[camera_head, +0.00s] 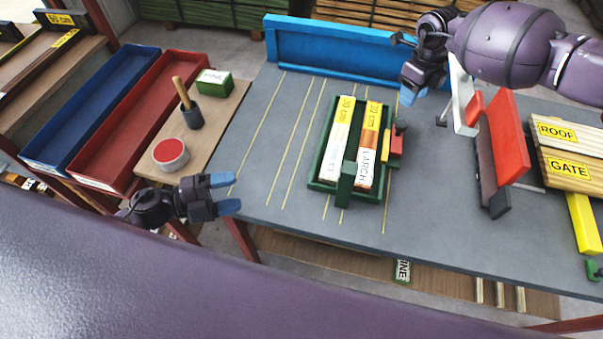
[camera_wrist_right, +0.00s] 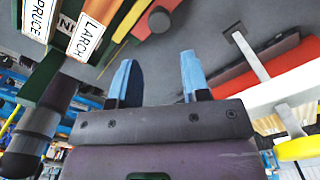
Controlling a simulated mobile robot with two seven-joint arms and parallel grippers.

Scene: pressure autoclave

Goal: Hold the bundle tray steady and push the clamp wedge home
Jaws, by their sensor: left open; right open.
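The green bundle tray (camera_head: 319,186) lies on the grey table and holds two bundles, one with a white label and one labelled LARCH (camera_head: 366,158). In the right wrist view, the tray (camera_wrist_right: 42,82) is at the upper left. A red wedge-like piece (camera_head: 397,146) with a dark knob sits at the tray's right side beside a yellow strip (camera_head: 386,145); the red piece also shows in the wrist view (camera_wrist_right: 141,24). My left gripper (camera_head: 228,193) is open and empty, left of the tray. My right gripper (camera_head: 407,96) is open and empty, beyond the tray's far right corner.
A blue rail (camera_head: 330,48) runs along the table's back. Red and grey upright plates (camera_head: 508,135) stand to the right, beside boards labelled ROOF and GATE (camera_head: 568,150). A side bench holds a red-topped tin (camera_head: 171,153) and a mallet (camera_head: 191,114). The table left of the tray is clear.

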